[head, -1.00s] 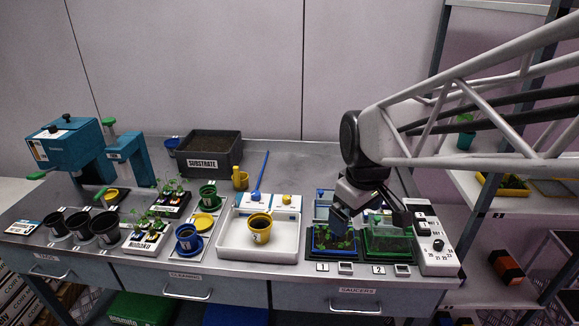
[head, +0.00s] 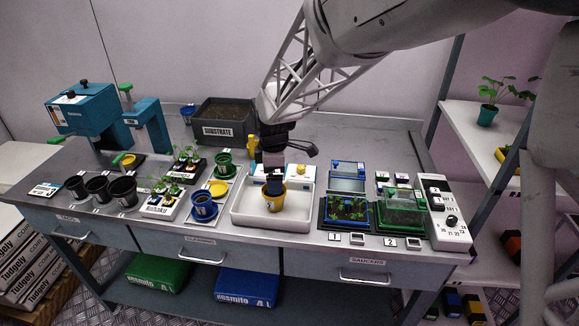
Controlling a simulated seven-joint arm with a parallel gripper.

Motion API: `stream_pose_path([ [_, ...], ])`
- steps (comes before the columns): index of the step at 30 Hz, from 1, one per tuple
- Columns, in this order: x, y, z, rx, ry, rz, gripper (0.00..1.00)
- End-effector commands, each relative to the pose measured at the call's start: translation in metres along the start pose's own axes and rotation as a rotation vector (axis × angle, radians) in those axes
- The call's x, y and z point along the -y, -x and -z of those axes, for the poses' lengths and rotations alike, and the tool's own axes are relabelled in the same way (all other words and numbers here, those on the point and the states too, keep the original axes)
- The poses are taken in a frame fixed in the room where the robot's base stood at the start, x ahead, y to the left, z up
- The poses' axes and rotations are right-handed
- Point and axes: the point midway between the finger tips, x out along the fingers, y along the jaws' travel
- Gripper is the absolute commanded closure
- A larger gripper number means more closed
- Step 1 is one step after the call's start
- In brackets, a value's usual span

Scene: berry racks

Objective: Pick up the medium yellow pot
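A yellow pot (head: 272,203) with a label on its front and dark soil inside stands upright in the white tray (head: 247,216). The gripper hides part of the pot's rim and of the white box behind.
A blue pot (head: 203,208) and a green pot (head: 225,166) stand left of the tray. Seedling trays (head: 346,213) lie to the right, beside a white control panel (head: 449,219). The substrate box (head: 226,131) is behind.

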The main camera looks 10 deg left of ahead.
Motion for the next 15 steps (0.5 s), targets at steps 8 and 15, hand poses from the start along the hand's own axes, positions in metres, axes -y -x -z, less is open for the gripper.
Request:
stream_pose_path([
  [8, -0.0029, -0.0039, 0.0058, 0.001, 0.026, 0.003, 0.0],
  [15, -0.0027, -0.0067, 0.0055, 0.001, 0.024, 0.004, 0.0],
])
